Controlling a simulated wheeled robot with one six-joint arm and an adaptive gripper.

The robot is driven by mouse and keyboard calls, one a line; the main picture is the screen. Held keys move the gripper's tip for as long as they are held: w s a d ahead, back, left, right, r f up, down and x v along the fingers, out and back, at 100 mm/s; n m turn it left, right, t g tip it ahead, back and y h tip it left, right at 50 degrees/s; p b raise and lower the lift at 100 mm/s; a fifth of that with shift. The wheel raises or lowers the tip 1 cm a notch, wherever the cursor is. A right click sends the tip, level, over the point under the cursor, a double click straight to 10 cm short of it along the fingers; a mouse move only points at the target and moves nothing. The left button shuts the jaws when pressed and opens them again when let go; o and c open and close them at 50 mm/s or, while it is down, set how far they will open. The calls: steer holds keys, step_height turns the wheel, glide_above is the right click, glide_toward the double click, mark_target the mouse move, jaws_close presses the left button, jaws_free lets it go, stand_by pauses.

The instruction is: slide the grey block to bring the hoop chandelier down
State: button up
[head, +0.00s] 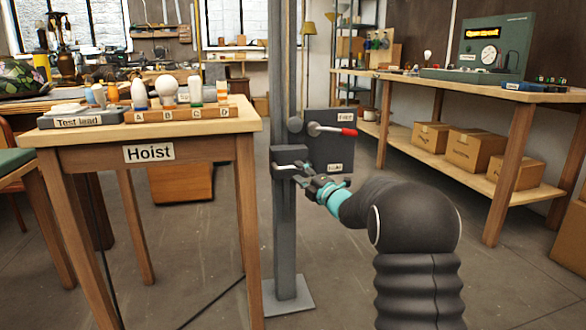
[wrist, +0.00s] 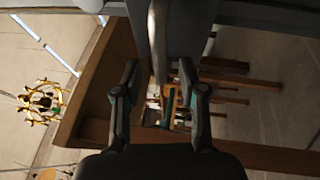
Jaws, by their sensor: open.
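The grey block (head: 284,156) sits on the tall grey post (head: 284,215) of the hoist, with a pale metal bar across its lower front. My gripper (head: 300,172) is open, right beside the block at that bar. In the wrist view my gripper's two fingers (wrist: 159,72) stand apart, with a narrow grey bar (wrist: 158,42) reaching between them from the top. I cannot tell whether they touch it. The hoop chandelier (wrist: 40,103), gold with several arms, shows small at the left of the wrist view. It is not in the head view.
A dark box (head: 330,150) with a red-handled lever (head: 330,130) is right behind my gripper. The wooden table labelled Hoist (head: 150,152) stands close left of the post, carrying bulbs in a rack. A bench (head: 480,92) stands at right; the floor between is clear.

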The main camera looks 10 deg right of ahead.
mark_target(295, 168)
steer(key=shift+x, duration=1.9)
steer(key=shift+c, duration=0.2)
jaws_close()
steer(key=shift+r, duration=0.1)
